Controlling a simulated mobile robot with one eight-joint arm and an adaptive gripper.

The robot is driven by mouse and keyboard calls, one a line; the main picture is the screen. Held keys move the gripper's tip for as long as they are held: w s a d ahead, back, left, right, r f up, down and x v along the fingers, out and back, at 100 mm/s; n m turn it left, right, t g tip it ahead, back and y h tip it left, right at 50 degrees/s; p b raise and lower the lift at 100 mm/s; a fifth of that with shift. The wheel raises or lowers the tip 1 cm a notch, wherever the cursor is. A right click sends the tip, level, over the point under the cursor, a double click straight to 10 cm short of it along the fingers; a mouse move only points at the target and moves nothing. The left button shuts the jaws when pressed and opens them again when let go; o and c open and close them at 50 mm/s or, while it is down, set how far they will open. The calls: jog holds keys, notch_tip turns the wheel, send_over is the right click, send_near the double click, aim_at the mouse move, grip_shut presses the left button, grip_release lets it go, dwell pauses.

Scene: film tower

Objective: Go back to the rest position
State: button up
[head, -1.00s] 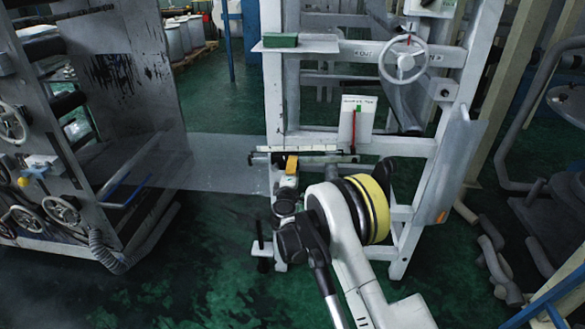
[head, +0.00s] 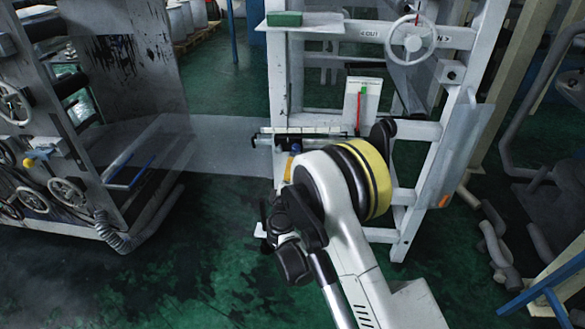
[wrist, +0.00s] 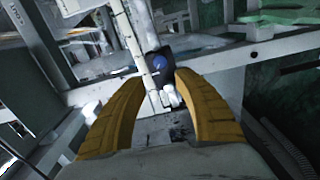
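My arm crosses the lower middle of the head view, in front of the white machine frame (head: 420,165). My gripper (wrist: 158,80) shows in the wrist view as two ridged orange-yellow fingers, spread apart with nothing held between them. Beyond the fingertips, a dark block with a blue round spot (wrist: 159,60) sits beside a white bar (wrist: 139,40), apart from the fingers as far as I can tell. In the head view my arm hides most of the gripper; only a bit of yellow shows past it.
A handwheel (head: 412,40) and a green box (head: 285,19) are on the white frame. A grey machine with several handwheels (head: 67,195) stands left. A clear film sheet (head: 225,145) spans between them. Dark pipes and a bench stand right. Green floor (head: 200,270) is open at front left.

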jog(key=d+r+m+g+h, duration=0.2)
jog(key=d+r+m, duration=0.3)
jog(key=d+r, duration=0.45)
jog(key=s+d+r+m+g+h, duration=0.1)
jog(key=s+d+r+m+g, duration=0.5)
jog(key=s+d, duration=0.55)
jog(key=s+d+m+g+y, duration=0.1)
jog(key=s+d+m, duration=0.1)
jog(key=s, duration=1.1)
jog(key=s+d+f+m+g+y, duration=0.1)
jog(key=s+m, duration=0.3)
jog(key=s, duration=1)
jog(key=shift+d+f+g+y, duration=0.25)
jog(key=shift+d+g+y, duration=0.05)
jog(key=shift+d+y, duration=0.45)
